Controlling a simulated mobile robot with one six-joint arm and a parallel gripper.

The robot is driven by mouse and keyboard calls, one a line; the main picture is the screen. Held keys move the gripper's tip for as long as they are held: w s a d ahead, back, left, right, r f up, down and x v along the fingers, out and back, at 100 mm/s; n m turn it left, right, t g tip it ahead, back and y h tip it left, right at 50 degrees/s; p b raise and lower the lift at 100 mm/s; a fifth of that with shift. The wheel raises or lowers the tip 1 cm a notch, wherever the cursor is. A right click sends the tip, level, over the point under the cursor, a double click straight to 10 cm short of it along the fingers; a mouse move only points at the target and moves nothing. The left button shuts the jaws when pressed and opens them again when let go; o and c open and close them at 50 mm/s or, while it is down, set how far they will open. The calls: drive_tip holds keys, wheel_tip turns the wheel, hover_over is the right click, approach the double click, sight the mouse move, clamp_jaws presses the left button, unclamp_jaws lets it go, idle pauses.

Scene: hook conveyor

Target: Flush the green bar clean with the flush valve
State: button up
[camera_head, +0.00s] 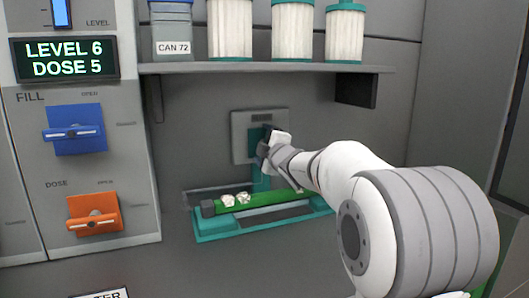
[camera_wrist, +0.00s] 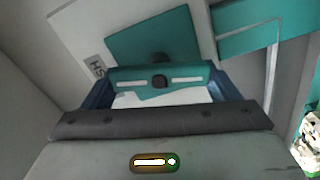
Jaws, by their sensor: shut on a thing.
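The green bar (camera_head: 275,198) lies in a teal tray (camera_head: 213,232) below a grey wall plate. Whitish lumps (camera_head: 235,199) sit on the bar near its dark left end. The flush valve's grey plate (camera_head: 243,122) is on the back wall, with teal parts running down towards the tray. My gripper (camera_head: 267,147) is at this plate and hides most of the valve handle. In the wrist view my gripper is shut on the teal valve handle (camera_wrist: 183,74), with a teal square (camera_wrist: 150,42) behind it. Whitish lumps also show at the lower right there.
A shelf (camera_head: 265,68) above holds a can marked CAN 72 (camera_head: 173,32) and several white filter cylinders (camera_head: 292,32). On the left panel are a blue FILL valve (camera_head: 76,130), an orange DOSE valve (camera_head: 95,213) and a display (camera_head: 64,59) reading LEVEL 6, DOSE 5.

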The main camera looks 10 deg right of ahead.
drive_tip(key=shift+n, duration=0.3)
drive_tip(key=o, duration=0.9)
drive_tip(key=s+d, duration=0.1)
drive_tip(key=s, duration=0.6)
drive_tip(key=shift+s+d+p, duration=0.25)
drive_tip(key=shift+s+p, duration=0.1)
